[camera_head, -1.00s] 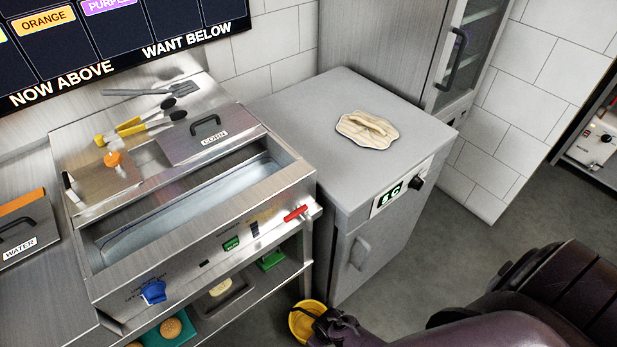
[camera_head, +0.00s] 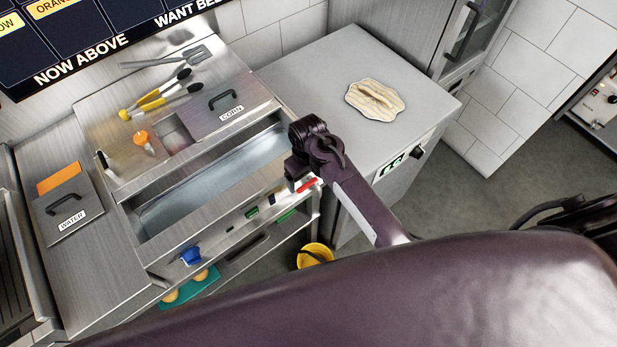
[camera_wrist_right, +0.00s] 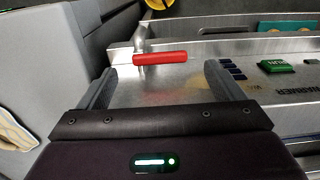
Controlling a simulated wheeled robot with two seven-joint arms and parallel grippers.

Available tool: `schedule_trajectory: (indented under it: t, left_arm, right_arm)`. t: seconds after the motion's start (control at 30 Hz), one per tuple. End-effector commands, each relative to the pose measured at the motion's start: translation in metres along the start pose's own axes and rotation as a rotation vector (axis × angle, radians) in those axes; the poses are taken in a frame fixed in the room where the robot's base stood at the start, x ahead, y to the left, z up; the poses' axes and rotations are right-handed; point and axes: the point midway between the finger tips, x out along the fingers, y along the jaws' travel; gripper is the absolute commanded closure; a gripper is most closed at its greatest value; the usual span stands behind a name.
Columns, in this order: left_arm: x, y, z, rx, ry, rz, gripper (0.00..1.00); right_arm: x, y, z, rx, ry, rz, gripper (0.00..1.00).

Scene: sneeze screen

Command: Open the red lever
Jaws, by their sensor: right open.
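The red lever (camera_head: 307,185) is at the right end of the steel warmer's front panel. In the right wrist view the red lever (camera_wrist_right: 160,58) lies crosswise just beyond the fingertips, between their lines. My right gripper (camera_head: 296,178) is right beside the lever and hides part of it in the head view. Its two fingers (camera_wrist_right: 160,76) are spread apart with nothing between them. I cannot tell whether a finger touches the lever. My left gripper is not in view.
The warmer has an open steel basin (camera_head: 215,180), a blue knob (camera_head: 190,256) and a green switch (camera_wrist_right: 276,66). A grey cabinet (camera_head: 330,70) with a cloth (camera_head: 375,100) stands right of it. A yellow bucket (camera_head: 314,256) is below. Tongs (camera_head: 158,98) lie on the warmer's top.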

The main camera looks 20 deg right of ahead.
Motion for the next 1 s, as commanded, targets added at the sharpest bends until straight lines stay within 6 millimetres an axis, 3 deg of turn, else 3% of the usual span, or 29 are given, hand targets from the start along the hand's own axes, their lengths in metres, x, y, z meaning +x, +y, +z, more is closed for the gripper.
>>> schedule_trajectory:
  t: [0.2, 0.57, 0.9, 1.0]
  left_arm:
    - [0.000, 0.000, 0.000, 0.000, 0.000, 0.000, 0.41]
    - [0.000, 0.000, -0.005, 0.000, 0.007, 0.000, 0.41]
    - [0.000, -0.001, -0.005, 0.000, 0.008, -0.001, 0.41]
    - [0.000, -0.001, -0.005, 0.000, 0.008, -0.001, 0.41]
  right_arm:
    - [0.028, 0.000, 0.000, 0.000, 0.000, 0.000, 0.12]
    - [0.035, 0.000, 0.000, 0.000, 0.002, 0.000, 0.12]
    - [0.035, 0.000, 0.000, 0.001, 0.002, 0.000, 0.55]
    - [0.035, 0.000, 0.000, 0.000, 0.002, 0.000, 0.56]
